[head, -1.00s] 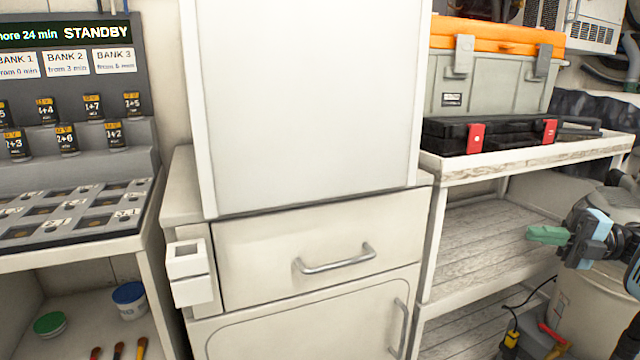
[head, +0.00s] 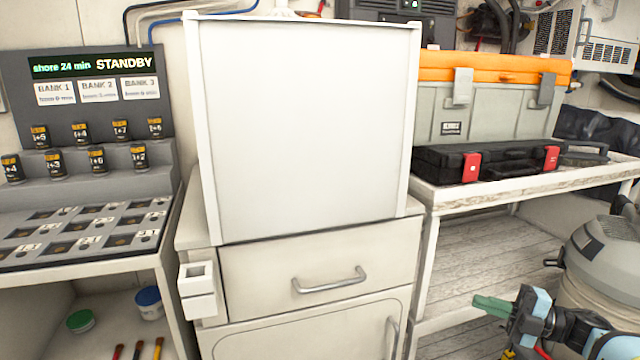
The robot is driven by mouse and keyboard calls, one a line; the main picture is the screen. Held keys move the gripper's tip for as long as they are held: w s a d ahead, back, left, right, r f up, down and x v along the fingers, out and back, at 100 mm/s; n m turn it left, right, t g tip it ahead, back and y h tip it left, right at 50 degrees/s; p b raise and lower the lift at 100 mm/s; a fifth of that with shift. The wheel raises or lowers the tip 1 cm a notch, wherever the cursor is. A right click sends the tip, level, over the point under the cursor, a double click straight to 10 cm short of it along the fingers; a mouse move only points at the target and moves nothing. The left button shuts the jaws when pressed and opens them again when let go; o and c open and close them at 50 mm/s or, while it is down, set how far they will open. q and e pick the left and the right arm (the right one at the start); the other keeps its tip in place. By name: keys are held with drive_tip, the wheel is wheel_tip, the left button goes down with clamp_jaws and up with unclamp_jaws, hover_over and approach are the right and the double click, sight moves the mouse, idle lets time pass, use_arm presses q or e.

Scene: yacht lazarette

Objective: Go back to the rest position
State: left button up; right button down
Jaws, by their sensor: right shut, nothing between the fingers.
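My right gripper (head: 492,306) shows at the lower right, with green fingertips that are shut and empty. It points left, in front of the lower shelf of the right-hand bench and apart from everything around it. My left gripper is not in the head view. The white cabinet (head: 305,130) stands upright in the middle on a cream base unit. The drawer (head: 318,270) below it is shut and has a metal handle.
At the left, a battery rack (head: 85,180) with a STANDBY display holds several black cells above a slotted tray. At the right, a bench (head: 530,184) carries a black case (head: 500,160) and a grey toolbox with an orange lid (head: 490,68). A grey vacuum (head: 605,250) stands beside my right arm.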

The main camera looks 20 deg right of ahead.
drive_tip(key=s+a+f+m+t+h+p, duration=0.2)
drive_tip(key=s+a+f+m+h+p, duration=0.2)
drive_tip(key=s+a+f+m+p, duration=0.35)
drive_tip(key=s+a+f+m+t+h+p, duration=0.1)
drive_tip(key=s+a+f+m+h+p, duration=0.4)
drive_tip(key=s+a, duration=0.4)
use_arm(q)
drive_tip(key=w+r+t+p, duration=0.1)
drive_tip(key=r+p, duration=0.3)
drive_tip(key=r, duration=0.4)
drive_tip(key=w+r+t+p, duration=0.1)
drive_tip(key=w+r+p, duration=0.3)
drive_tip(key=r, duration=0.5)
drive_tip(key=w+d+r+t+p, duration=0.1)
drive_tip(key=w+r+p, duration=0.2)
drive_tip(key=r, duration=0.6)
drive_tip(key=shift+p, duration=0.7)
use_arm(e)
drive_tip(key=s+a+r+m+g+h, duration=0.1)
drive_tip(key=s+a+r+m+g, duration=0.1)
drive_tip(key=s, duration=0.6)
drive_tip(key=s+a+r+m+g+h, duration=0.1)
drive_tip(key=s+a+r+m, duration=0.3)
drive_tip(key=s, duration=0.5)
drive_tip(key=s+a+r+m+g+h, duration=0.2)
drive_tip(key=s+a+m, duration=0.3)
drive_tip(key=s, duration=0.3)
drive_tip(key=shift+s+a+r+g, duration=0.2)
drive_tip(key=shift+s+r+g, duration=0.1)
drive_tip(key=shift+r+g, duration=0.25)
